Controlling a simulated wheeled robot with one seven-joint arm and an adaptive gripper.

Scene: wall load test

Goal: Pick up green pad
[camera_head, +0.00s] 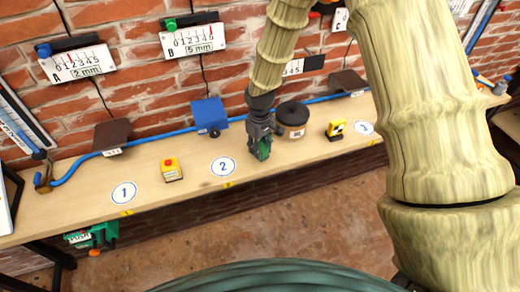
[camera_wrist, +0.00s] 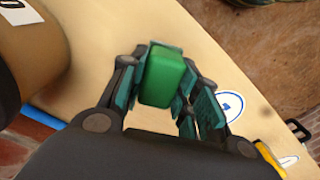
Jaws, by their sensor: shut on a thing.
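The green pad (camera_wrist: 162,78) is a small block with rounded edges, held between the fingers of my gripper (camera_wrist: 165,85) in the wrist view. In the head view my gripper (camera_head: 262,143) points down at the bench, between the round "2" mark and a brown round container. The green pad (camera_head: 264,149) shows there only as a small green patch between the fingers. My gripper is shut on it. I cannot tell whether the pad touches the bench top.
The brown container (camera_head: 292,117) stands close on the right of my gripper. A blue box (camera_head: 208,115) is behind left, and a yellow device (camera_head: 335,130) is further right. A yellow block with a red button (camera_head: 171,170) is left. The wooden bench (camera_head: 85,208) has free room near its front edge.

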